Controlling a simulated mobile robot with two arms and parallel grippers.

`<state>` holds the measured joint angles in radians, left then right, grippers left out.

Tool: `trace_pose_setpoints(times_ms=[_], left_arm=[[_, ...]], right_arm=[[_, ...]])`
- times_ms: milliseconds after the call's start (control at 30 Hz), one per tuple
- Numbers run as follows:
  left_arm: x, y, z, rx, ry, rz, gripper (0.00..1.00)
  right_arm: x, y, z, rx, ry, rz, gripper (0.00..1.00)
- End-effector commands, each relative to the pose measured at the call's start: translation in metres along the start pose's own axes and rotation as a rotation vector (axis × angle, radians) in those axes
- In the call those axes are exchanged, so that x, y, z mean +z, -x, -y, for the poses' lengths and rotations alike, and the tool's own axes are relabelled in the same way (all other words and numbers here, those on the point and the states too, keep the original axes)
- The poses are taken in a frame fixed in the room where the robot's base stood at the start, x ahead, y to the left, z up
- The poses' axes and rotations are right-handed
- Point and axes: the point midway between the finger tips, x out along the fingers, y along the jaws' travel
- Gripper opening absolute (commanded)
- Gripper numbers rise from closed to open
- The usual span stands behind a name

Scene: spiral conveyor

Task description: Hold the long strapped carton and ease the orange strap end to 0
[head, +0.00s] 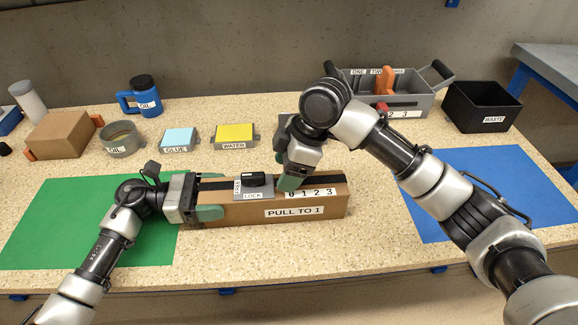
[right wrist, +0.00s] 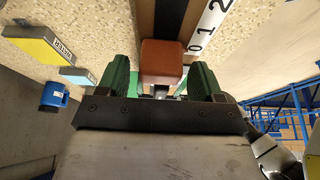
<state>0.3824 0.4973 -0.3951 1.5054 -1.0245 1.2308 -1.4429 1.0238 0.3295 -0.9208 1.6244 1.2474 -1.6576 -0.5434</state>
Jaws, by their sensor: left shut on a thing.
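The long brown carton (head: 335,206) lies on the table with a dark strap along its top. It bears a "PULL TO 1" label, a 0 1 2 3 scale (head: 311,193) and a grey LOCK plate with a black knob (head: 254,182). My left gripper (head: 203,198) is shut on the carton's left end. My right gripper (head: 290,182) is over the carton top by the scale's 0. In the right wrist view its green fingers (right wrist: 159,82) stand open either side of the orange strap end (right wrist: 162,60), with gaps showing. The head view hides the strap end behind that gripper.
A green mat (head: 60,230) lies left and a blue mat (head: 490,190) right. Table in front of the carton is clear.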

Motion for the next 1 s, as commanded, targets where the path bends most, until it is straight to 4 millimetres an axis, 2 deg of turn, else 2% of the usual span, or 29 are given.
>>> trace_pose_setpoints(times_ms=[233,367,733,900,1000], left_arm=[[-0.004,0.000,0.001,0.000,0.005,-0.004,0.36],[-0.004,0.001,0.001,0.000,0.005,-0.003,0.36],[-0.004,0.001,0.001,0.000,0.005,-0.003,0.36],[-0.004,0.001,0.001,0.000,0.006,-0.003,0.36],[-0.004,0.001,0.001,0.000,0.006,-0.003,0.36]], right_arm=[[0.001,0.001,-0.001,0.000,-0.002,0.002,0.66],[0.001,0.012,-0.001,0.003,-0.002,0.002,0.66],[0.001,0.088,-0.001,0.004,0.000,0.001,0.66],[0.001,0.111,0.000,0.003,-0.001,0.000,0.66],[0.001,0.118,0.000,0.001,-0.001,0.001,0.66]])
